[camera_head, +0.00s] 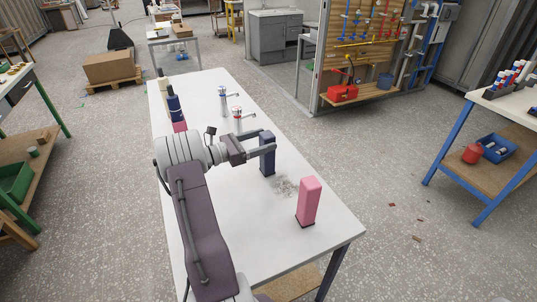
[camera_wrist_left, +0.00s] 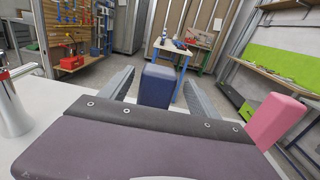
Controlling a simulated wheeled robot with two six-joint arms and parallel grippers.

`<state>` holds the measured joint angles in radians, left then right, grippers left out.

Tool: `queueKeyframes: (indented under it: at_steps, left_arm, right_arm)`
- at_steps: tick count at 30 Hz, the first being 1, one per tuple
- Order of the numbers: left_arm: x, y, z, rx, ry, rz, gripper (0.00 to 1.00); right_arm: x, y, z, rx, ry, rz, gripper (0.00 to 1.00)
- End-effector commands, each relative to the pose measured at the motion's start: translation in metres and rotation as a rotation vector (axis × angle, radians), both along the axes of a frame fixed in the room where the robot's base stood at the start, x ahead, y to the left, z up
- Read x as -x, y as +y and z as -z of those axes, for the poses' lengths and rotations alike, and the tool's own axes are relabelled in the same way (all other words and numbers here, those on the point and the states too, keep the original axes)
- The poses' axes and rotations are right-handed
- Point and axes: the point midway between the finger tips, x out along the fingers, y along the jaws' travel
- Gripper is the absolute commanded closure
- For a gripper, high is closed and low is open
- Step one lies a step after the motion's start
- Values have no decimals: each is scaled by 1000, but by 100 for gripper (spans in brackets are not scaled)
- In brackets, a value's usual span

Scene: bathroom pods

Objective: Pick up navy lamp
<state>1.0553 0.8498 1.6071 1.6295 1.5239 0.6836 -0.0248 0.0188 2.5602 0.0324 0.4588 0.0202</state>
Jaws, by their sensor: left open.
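The navy lamp (camera_head: 267,158), an upright block-shaped piece, stands on the white table. My left gripper (camera_head: 269,144) is open, with its fingers reaching along both sides of the lamp's upper part. In the left wrist view the lamp (camera_wrist_left: 155,86) shows between the two spread fingers, and its lower part is hidden behind the gripper body. I cannot tell whether either finger touches it. My right gripper is in neither view.
A pink block-shaped piece (camera_head: 308,201) stands on the near right of the white table (camera_head: 215,82). Two taps (camera_head: 237,115) stand farther back. A dark blue bottle-like item (camera_head: 174,106) is at the left edge. The table's near right corner is clear.

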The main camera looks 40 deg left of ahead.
Motion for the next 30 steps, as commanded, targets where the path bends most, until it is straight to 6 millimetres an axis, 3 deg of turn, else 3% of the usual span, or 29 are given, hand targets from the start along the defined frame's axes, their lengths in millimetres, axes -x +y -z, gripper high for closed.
queueKeyframes:
  at_steps: [3, 10, 18, 20, 26, 30]
  left_arm:
    - [-6, -2, 1, 0, 1, 0, 29]
    - [-43, -18, 4, 0, 1, 2, 29]
    - [-48, -20, 4, 0, 1, -2, 29]
    - [-48, -20, 4, 0, 1, -1, 43]
    - [-48, -20, 4, 0, 1, -1, 99]
    - [-48, -20, 3, -1, 0, -1, 100]
  right_arm:
    - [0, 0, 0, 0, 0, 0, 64]
    - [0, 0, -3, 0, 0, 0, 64]
    - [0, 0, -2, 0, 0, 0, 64]
    - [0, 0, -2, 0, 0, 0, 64]
    - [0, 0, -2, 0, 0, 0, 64]
    - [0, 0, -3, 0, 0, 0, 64]
